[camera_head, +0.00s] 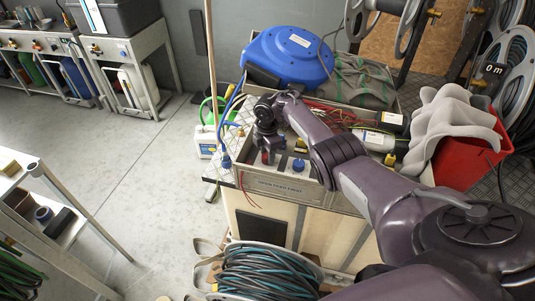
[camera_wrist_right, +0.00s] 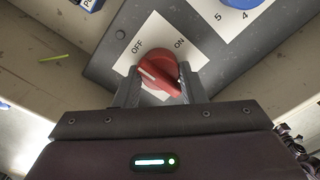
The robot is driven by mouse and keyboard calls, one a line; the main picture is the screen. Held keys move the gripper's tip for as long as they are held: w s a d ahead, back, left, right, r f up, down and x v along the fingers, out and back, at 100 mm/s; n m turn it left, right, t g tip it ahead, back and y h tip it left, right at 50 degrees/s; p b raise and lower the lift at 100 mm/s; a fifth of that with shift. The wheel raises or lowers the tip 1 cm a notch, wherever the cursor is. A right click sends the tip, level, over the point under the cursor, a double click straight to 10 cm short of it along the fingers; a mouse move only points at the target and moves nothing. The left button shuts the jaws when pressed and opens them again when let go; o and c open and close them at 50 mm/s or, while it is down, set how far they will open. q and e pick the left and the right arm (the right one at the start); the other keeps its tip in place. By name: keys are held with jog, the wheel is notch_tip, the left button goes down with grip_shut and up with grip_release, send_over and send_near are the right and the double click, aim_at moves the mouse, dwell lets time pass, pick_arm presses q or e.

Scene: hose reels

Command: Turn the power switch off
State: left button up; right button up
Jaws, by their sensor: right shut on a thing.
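The power switch is a red rotary knob (camera_wrist_right: 158,72) on a white plate (camera_wrist_right: 152,36) marked OFF on the left and ON on the right. In the right wrist view my right gripper (camera_wrist_right: 156,88) has one finger on each side of the knob and is shut on it. The knob sits slanted, its body running from upper left to lower right, with a white mark on its left part. In the head view my right gripper (camera_head: 266,153) reaches down to the switch box in the crate on the cart. My left gripper is not in view.
A blue numbered dial (camera_wrist_right: 240,3) is beside the switch on the same dark box (camera_wrist_right: 205,58). A blue hose reel (camera_head: 290,55), grey cloth and red cables crowd the cart top. A red bin (camera_head: 474,140) stands right. The floor at left is open.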

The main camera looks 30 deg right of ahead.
dwell(0.5)
jog(key=o, duration=1)
notch_tip(320, 180, up, 8)
jog(key=shift+f+p, duration=0.1)
jog(key=shift+p, duration=0.95)
